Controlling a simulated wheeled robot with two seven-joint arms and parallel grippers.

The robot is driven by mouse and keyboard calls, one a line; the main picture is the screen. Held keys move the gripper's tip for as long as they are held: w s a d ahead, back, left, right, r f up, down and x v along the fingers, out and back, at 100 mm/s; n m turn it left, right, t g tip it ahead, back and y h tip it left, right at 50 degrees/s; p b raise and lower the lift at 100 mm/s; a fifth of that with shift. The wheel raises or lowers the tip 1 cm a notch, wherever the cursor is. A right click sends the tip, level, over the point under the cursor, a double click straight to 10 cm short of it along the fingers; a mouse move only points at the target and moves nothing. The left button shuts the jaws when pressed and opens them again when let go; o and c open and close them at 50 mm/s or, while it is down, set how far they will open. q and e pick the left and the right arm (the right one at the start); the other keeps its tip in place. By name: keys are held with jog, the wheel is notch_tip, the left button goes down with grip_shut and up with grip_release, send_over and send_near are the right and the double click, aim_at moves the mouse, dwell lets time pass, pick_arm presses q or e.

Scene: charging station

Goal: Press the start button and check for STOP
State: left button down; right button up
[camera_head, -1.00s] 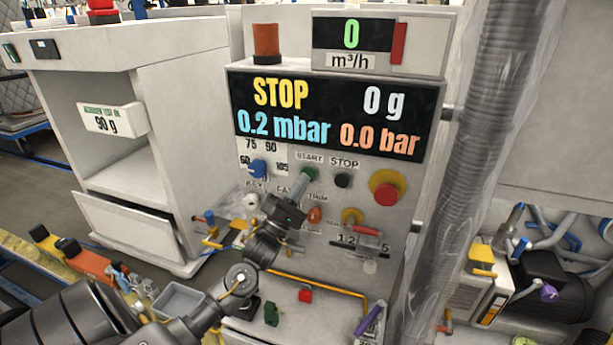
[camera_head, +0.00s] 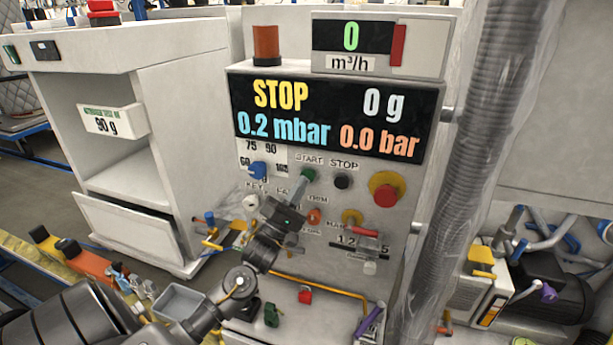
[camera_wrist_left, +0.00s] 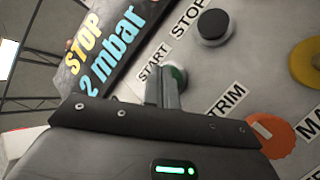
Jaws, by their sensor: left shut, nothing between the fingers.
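The charging station panel has a dark display (camera_head: 335,118) reading STOP in yellow, with 0 g, 0.2 mbar and 0.0 bar. Below it is the green start button (camera_head: 308,174), labelled START, with the black stop button (camera_head: 342,181) to its right. My left gripper (camera_head: 300,188) is shut and empty, its fingertips at or just short of the start button. In the left wrist view the fingers (camera_wrist_left: 164,85) overlap part of the green start button (camera_wrist_left: 178,76); I cannot tell if they touch. The right gripper is not in view.
A red-and-yellow emergency knob (camera_head: 385,191) sits right of the stop button. A blue selector (camera_head: 258,169) and an orange trim knob (camera_head: 314,216) flank my gripper. A grey corrugated hose (camera_head: 480,150) runs along the panel's right side. A white cabinet (camera_head: 165,130) stands at left.

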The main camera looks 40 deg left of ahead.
pick_arm(q)
jog(key=shift+s+d, duration=0.1)
jog(key=shift+s, duration=0.3)
jog(key=shift+s+d+p, duration=0.3)
jog(key=shift+s+p, duration=0.05)
jog(key=shift+s, duration=0.45)
jog(key=shift+s+d+p, duration=0.25)
jog(key=shift+s+p, duration=0.05)
jog(key=shift+s, duration=0.45)
jog(key=shift+s+d+p, duration=0.3)
jog(key=shift+s+p, duration=0.05)
jog(key=shift+s, duration=0.45)
